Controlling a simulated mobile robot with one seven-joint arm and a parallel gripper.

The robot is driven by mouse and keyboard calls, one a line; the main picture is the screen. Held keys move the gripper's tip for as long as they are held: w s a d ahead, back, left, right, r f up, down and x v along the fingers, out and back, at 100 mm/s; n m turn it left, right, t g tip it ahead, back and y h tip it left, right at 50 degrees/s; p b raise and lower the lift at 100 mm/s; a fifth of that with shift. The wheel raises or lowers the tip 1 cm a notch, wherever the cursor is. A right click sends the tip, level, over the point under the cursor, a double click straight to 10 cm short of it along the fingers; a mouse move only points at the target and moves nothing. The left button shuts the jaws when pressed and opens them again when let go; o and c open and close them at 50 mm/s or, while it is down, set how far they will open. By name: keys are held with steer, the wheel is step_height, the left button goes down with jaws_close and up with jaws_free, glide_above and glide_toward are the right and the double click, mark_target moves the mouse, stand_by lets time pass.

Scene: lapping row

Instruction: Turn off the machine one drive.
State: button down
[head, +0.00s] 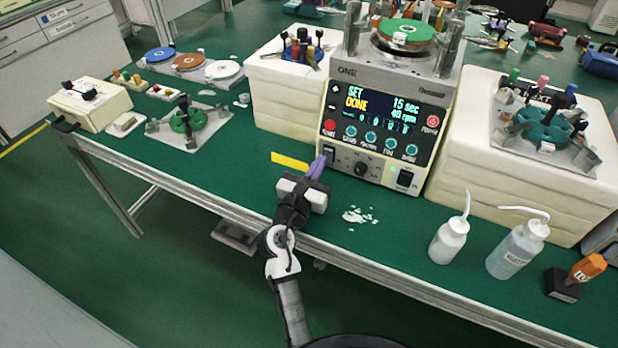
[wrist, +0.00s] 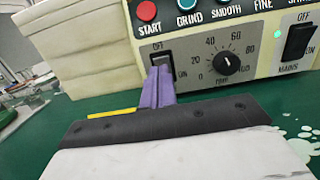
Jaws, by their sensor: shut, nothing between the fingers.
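Machine one (head: 392,75) stands at the middle of the bench, labelled ONE, its display (head: 384,103) lit with "SET DONE", "15 sec" and "40 rpm". A black rocker switch marked OFF above and ON below sits at the left of its lower panel; it shows in the wrist view (wrist: 162,63), its lower part hidden by my fingers. My gripper (head: 318,163) is shut and empty, its purple fingertips (wrist: 160,72) at this rocker. I cannot tell whether they touch it. Right of it are a speed knob (wrist: 227,63) and the MAINS rocker (wrist: 299,42) beside a green light.
White blocks flank the machine, left (head: 268,90) and right (head: 480,165). Two white bottles, one squat (head: 449,241) and one larger (head: 512,255), and an orange-handled stamp (head: 585,268) stand at the front right. A white spill (head: 358,215) and yellow strip (head: 290,160) lie before the machine.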

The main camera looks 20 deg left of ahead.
steer(key=shift+w, duration=0.75)
steer(key=shift+r, duration=0.15)
steer(key=r+p, duration=0.1)
steer(key=p, duration=0.4)
steer(key=shift+w+d+r+g, duration=0.1)
steer(key=shift+w+r+g, duration=0.1)
steer(key=shift+g, duration=0.2)
steer(key=shift+f, duration=0.4)
steer(key=shift+w, duration=0.1)
steer(key=shift+r, duration=0.1)
